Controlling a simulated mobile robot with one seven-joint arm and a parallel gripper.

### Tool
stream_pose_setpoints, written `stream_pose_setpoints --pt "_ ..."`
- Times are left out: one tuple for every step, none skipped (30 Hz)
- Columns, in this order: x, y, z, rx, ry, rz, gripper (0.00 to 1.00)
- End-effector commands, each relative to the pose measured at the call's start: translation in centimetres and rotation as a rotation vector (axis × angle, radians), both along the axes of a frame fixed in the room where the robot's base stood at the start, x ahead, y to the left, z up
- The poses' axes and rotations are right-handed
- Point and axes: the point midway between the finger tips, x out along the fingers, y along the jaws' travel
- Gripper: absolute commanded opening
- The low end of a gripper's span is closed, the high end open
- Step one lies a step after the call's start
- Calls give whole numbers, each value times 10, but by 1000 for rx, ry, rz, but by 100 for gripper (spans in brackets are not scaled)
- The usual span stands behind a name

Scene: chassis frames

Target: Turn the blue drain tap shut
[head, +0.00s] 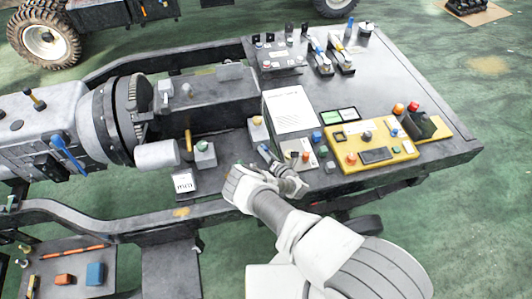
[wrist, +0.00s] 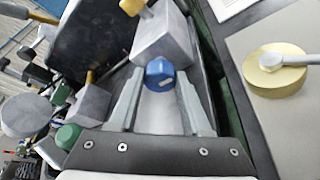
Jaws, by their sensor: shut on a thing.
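A round blue tap knob (wrist: 160,73) sits between my fingertips in the wrist view, in front of a grey box (wrist: 160,35). My gripper (wrist: 159,82) is shut on this knob. In the head view my gripper (head: 270,158) is at the front middle of the dark bench, left of a small panel. The knob's lower part and its mount are hard to make out, and its turn angle cannot be told. Another blue handle (head: 68,152) is on the grey housing at the left of the head view.
A yellow control box (head: 365,148) is to the right. A grey block with a yellow lever (head: 205,155) is to the left. In the wrist view a yellow disc (wrist: 272,78) lies right and a green knob (wrist: 68,137) left.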

Motion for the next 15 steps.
stream_pose_setpoints --pt "0 0 0 7 2 -1 0" --pt "0 0 0 9 2 0 0" --pt "0 0 0 11 2 0 0" --pt "0 0 0 11 3 0 0" --pt "0 0 0 11 3 0 0" --pt "0 0 0 12 3 -1 0" --pt "0 0 0 12 3 -1 0" --pt "0 0 0 12 3 -1 0" --pt "0 0 0 12 2 -1 0" --pt "0 0 0 12 2 -1 0" --pt "0 0 0 12 2 -1 0" --pt "0 0 0 12 2 -1 0" --pt "0 0 0 12 2 -1 0" --pt "0 0 0 12 2 -1 54" --pt "0 0 0 12 2 -1 61"
